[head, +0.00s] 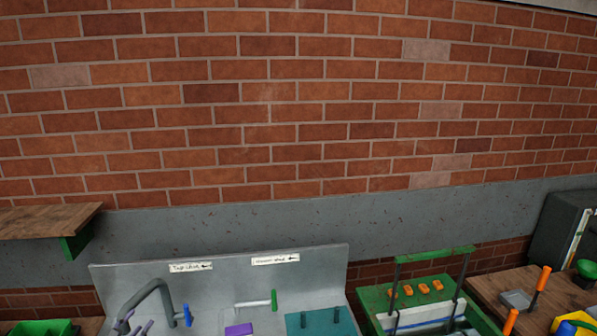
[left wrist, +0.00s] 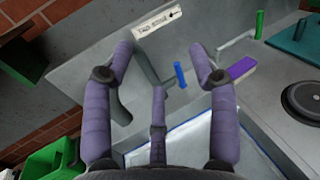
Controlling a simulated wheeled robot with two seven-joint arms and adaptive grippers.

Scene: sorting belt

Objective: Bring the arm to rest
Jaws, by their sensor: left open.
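My left gripper, with three purple fingers, shows only as small tips at the bottom left of the head view (head: 138,329), by the grey curved tap. In the left wrist view its fingers (left wrist: 160,62) are spread apart with nothing between them. It hangs over the grey metal sink unit (head: 215,285), whose back panel is beyond the fingers in the left wrist view (left wrist: 90,65). My right gripper is in neither view.
A blue tap lever (head: 187,315), green lever (head: 274,300) and purple block (head: 238,329) are close by. A teal board (head: 320,322) lies right of them. A green rack (head: 375,300) and orange-handled tools (head: 543,278) stand further right. A wooden shelf (head: 45,221) juts out left.

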